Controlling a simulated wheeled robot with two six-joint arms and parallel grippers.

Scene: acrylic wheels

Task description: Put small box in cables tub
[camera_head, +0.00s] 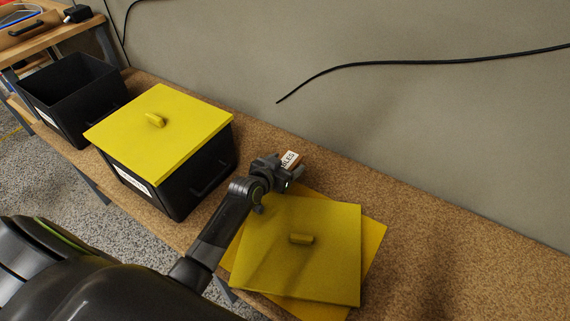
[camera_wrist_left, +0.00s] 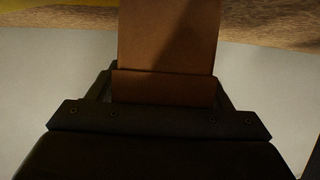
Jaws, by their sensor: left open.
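The small box (camera_head: 291,160) is brown with a white label ending in "BLES". It is at my left gripper (camera_head: 290,176), above the bench between the lidded tub and the loose lids. In the left wrist view the brown box (camera_wrist_left: 168,35) fills the space ahead of the gripper (camera_wrist_left: 163,88). The jaws are open around or right at the box; contact is not clear. A black tub (camera_head: 201,181) has a yellow lid (camera_head: 180,128) on it. Another black tub (camera_head: 52,118) stands open at the far left. Their labels are too small to read. My right gripper is out of view.
Two loose yellow lids (camera_head: 320,265) lie stacked askew on the brown bench (camera_head: 460,265). The bench's right side is clear. A grey wall (camera_head: 400,120) with a black cable (camera_head: 400,62) runs behind. A wooden table with items stands at the upper left.

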